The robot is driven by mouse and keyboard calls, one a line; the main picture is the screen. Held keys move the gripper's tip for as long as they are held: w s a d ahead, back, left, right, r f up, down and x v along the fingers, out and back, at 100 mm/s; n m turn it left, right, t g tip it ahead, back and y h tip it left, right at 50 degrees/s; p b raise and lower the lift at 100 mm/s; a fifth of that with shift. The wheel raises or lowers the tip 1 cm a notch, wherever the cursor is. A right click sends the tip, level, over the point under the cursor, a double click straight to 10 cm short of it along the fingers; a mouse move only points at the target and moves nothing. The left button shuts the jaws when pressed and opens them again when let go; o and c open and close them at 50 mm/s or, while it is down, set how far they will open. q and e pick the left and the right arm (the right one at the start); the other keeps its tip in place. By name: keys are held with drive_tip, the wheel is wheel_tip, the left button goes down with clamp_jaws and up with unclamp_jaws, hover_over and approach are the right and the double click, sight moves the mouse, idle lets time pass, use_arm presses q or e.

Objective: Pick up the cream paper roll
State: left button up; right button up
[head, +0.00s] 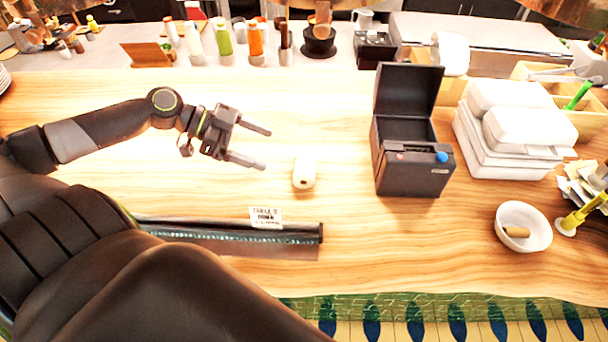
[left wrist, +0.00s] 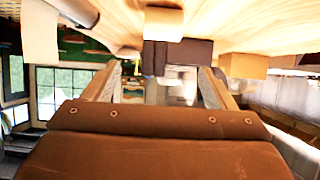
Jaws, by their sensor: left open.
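The cream paper roll (head: 304,172) rests on the wooden counter, with an end facing the head camera. It stands just left of the black printer (head: 414,168), whose lid is raised. My left gripper (head: 265,148) is open and empty, its two fingers pointing right, to the left of the roll and apart from it. In the left wrist view the counter appears along the top. There the roll (left wrist: 164,22) shows beyond the spread fingers (left wrist: 158,82), in front of the dark printer (left wrist: 182,52). My right gripper is not in view.
A long dark holder with a printed card (head: 265,217) lies nearer the front. White lidded boxes (head: 515,125) and a white bowl (head: 524,225) stand to the right. Bottles (head: 224,38) line the back. The counter around the roll is clear.

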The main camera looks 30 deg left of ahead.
sight(303, 165)
use_arm(q)
drive_tip(key=x, duration=0.3)
drive_tip(key=shift+w+d, duration=0.25)
drive_tip(key=shift+d, duration=0.15)
drive_tip(key=shift+x, duration=1.1)
drive_tip(key=shift+w+d+f, duration=0.2)
drive_tip(key=shift+f, duration=0.05)
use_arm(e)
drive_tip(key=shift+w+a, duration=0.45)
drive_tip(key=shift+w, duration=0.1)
use_arm(q)
drive_tip(key=shift+f+p+x, duration=0.25)
drive_tip(key=shift+p+x, duration=0.7)
drive_tip(key=shift+x, duration=0.25)
drive_tip(key=shift+p+x, duration=0.5)
drive_tip(key=shift+x, duration=0.75)
drive_tip(key=shift+a+f, duration=0.2)
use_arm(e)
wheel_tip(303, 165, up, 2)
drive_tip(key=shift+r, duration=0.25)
use_arm(q)
drive_tip(key=c, duration=1.1)
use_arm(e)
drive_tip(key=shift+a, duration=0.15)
